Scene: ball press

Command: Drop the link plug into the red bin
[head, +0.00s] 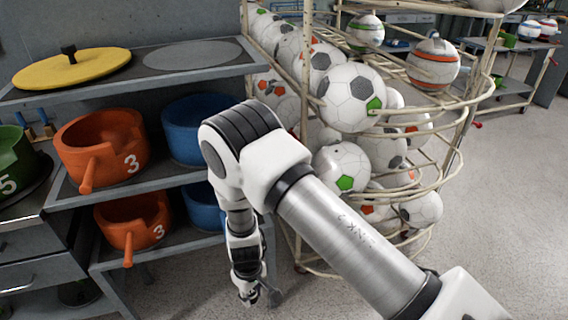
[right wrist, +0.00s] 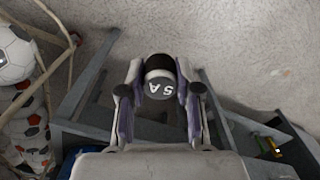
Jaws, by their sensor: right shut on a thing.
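My right gripper (head: 250,292) hangs low in the head view, beside the lower shelf and above the grey floor. In the right wrist view, my right gripper (right wrist: 160,72) is shut on the link plug (right wrist: 160,87), a small dark cylinder with a grey end face marked "5 A". A finger lies on each side of it. The plug is hard to make out in the head view. I cannot make out a red bin in either view. My left gripper is not in view.
A grey shelf unit (head: 160,177) at left holds orange moulds (head: 115,140) marked 3, blue moulds (head: 188,140) and a yellow lid (head: 70,70). A wire rack of footballs (head: 350,97) stands close behind my right arm. Open floor (head: 500,200) lies to the right.

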